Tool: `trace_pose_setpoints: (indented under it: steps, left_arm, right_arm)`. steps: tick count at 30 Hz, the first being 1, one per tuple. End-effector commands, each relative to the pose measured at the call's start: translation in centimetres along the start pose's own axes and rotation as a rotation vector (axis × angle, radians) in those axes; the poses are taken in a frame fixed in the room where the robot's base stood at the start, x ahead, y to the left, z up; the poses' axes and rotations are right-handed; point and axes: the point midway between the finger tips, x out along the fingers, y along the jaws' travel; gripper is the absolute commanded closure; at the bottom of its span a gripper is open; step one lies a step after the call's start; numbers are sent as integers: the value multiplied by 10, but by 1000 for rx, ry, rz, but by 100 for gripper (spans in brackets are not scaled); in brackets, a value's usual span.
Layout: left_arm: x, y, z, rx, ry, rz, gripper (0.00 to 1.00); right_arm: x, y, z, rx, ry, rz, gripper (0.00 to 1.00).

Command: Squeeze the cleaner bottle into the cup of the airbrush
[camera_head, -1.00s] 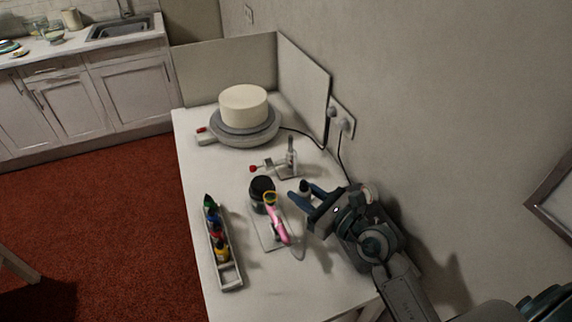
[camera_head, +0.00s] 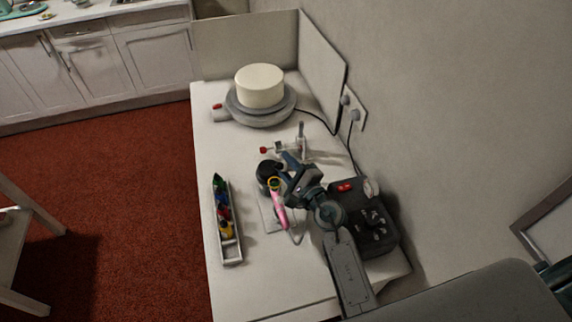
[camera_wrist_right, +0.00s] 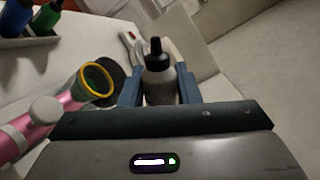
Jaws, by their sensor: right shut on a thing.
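My right gripper (camera_head: 291,168) is shut on the cleaner bottle, which is mostly hidden in the head view. In the right wrist view the grey bottle (camera_wrist_right: 160,80) with its black nozzle stands between the two blue fingers. The pink airbrush (camera_head: 280,217) rests on its stand just left of the gripper. Its cup has a yellow rim (camera_head: 274,183); in the right wrist view the rim (camera_wrist_right: 97,80) lies left of the bottle, apart from it. The nozzle is not seen over the cup. My left gripper is out of view.
A dark jar (camera_head: 266,170) stands behind the airbrush. A tray of colour bottles (camera_head: 231,247) lies to the left. A black compressor (camera_head: 371,228) stands right of my arm. A small stand with a red knob (camera_head: 280,148) and a cake (camera_head: 260,87) on a turntable (camera_head: 262,117) are farther back.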

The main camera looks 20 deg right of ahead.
Motion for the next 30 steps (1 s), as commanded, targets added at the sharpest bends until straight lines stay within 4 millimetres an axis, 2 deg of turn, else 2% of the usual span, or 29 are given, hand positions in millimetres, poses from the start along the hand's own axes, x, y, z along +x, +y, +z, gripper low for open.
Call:
trace_pose_setpoints:
  steps: [4, 15, 30]
  left_arm:
    - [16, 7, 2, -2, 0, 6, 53]
    - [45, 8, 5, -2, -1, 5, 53]
    - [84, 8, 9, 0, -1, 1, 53]
  right_arm:
    - [0, 4, -5, -145, 0, -2, 81]
    - [0, 6, -12, -553, -1, -1, 81]
    - [0, 2, -2, -998, 0, -2, 81]
